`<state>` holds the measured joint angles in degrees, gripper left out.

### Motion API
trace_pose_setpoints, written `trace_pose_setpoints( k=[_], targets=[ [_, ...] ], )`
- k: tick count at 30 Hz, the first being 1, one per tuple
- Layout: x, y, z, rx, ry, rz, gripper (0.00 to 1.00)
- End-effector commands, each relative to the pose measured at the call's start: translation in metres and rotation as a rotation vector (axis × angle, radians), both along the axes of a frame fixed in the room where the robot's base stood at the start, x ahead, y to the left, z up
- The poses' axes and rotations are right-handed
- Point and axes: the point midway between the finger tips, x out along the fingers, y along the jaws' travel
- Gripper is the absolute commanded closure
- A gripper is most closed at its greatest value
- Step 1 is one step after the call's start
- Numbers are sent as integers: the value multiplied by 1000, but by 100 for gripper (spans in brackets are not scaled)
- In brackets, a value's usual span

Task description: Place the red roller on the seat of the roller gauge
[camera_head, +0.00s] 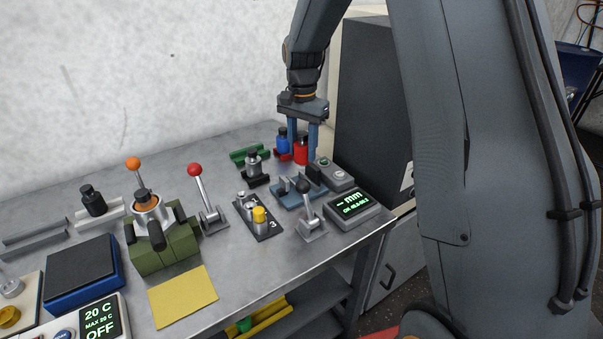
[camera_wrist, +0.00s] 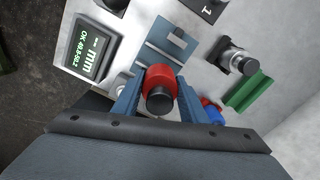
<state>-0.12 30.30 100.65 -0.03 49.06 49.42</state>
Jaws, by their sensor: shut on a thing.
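My gripper (camera_head: 303,152) is shut on the red roller (camera_head: 301,151), which has a dark end. In the wrist view the roller (camera_wrist: 161,77) sits between my two blue fingers (camera_wrist: 158,98). The roller gauge has a blue-grey base (camera_head: 287,198) with raised uprights, and a display box (camera_head: 352,204) showing "-- mm". The wrist view shows the gauge base (camera_wrist: 177,38) just beyond the roller, and the display (camera_wrist: 88,50) to the left. The roller is behind the gauge in the head view. The seat is partly hidden, and I cannot tell the roller's height above the table.
A blue roller (camera_head: 283,143) stands close beside my gripper, with a red piece near its foot. A lever (camera_head: 309,205) stands in front of the gauge. The table's right edge is close.

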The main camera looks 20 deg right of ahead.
Motion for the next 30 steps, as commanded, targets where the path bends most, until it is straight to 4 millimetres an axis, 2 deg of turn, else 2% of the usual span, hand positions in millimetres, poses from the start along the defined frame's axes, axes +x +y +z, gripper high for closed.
trace_pose_setpoints(
  k=[3,11,18,29,30],
  targets=[
    [-1,0,-18,0,1,1,95],
    [0,-1,-38,0,0,-2,95],
    [-1,-2,-69,0,1,-3,95],
    [0,-2,-75,0,-1,-4,95],
    [0,-2,-76,1,-1,-4,60]
  ],
)
